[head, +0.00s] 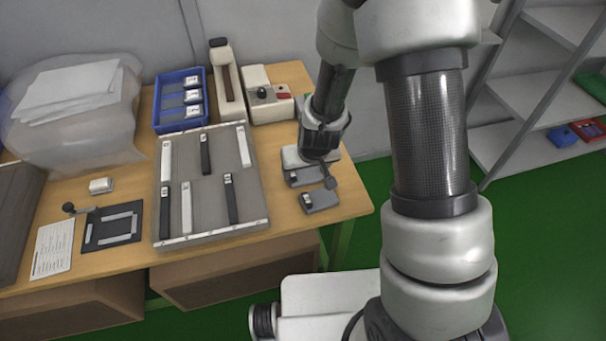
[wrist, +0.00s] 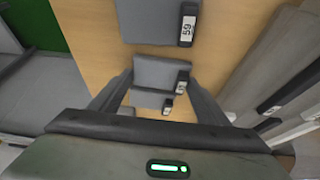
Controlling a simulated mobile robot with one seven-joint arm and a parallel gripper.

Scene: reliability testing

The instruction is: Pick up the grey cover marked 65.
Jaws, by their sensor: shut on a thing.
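My gripper (head: 311,182) is low over the right end of the table. In the wrist view, my gripper (wrist: 158,78) has its fingers closed on the two sides of a grey cover (wrist: 155,72). This cover has a black strip and a white label, whose number is too small to read. In the head view the held cover (head: 305,177) is partly hidden under the gripper. A second grey cover (head: 320,201) lies nearer the front edge. In the wrist view this cover (wrist: 145,22) has a label that looks like 59, possibly 65 upside down.
A grey board (head: 180,218) with black and white strips lies left of the covers. A blue bin (head: 163,118) and a box with a black knob and red part (head: 262,85) stand behind. The table's right edge is close to the gripper.

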